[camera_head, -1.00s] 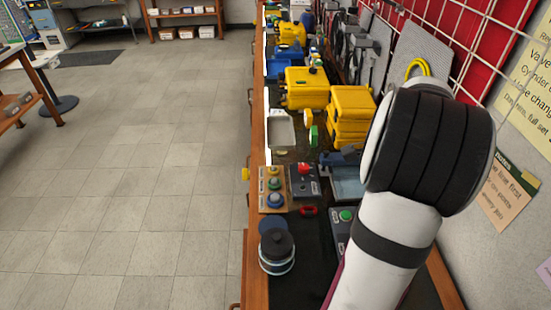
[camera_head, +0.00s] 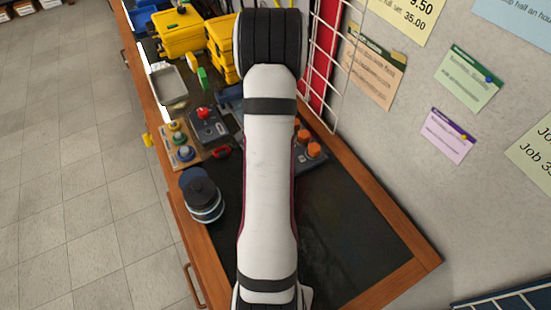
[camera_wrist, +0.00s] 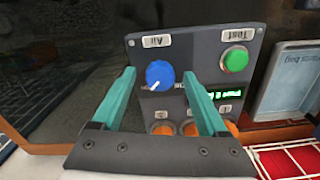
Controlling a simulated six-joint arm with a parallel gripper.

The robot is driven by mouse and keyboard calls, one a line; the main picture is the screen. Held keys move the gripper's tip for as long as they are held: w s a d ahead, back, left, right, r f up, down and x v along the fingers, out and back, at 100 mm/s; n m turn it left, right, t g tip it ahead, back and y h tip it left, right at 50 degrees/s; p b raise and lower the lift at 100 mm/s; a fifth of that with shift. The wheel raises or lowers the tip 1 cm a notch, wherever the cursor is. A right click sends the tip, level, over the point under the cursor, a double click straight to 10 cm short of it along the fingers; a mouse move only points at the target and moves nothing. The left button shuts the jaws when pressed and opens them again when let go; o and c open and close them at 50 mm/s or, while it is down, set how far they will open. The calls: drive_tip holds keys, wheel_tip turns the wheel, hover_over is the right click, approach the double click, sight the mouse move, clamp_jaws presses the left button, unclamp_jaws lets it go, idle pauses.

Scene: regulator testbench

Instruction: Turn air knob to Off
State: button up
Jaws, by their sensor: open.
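The blue air knob (camera_wrist: 160,75) sits on a dark grey panel (camera_wrist: 199,55) in the wrist view, where the panel's lettering is upside down. The "Air" label (camera_wrist: 154,41) is just above the knob in the picture. A pale mark shows on the knob's lower left. My gripper (camera_wrist: 159,76) is open, with one teal finger on each side of the knob in the picture. No contact shows, and the depth gap is unclear. In the head view, part of the panel (camera_head: 312,162) shows right of my arm, which hides the air knob and my gripper.
The panel also holds a green button (camera_wrist: 235,60), a lit green display (camera_wrist: 197,92) and orange knobs (camera_wrist: 227,128). A grey tray (camera_wrist: 287,82) lies right of it in the wrist view. The bench's near right surface (camera_head: 345,240) is clear. A wire rack (camera_head: 322,65) stands behind.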

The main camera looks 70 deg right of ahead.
drive_tip(key=shift+c, duration=0.2)
clamp_jaws()
idle(0.3)
drive_tip(key=n, duration=0.4)
drive_tip(key=shift+n, duration=0.4)
drive_tip(key=n, duration=0.4)
drive_tip(key=shift+n, duration=0.3)
drive_tip(key=n, duration=0.4)
drive_tip(key=shift+n, duration=2.4)
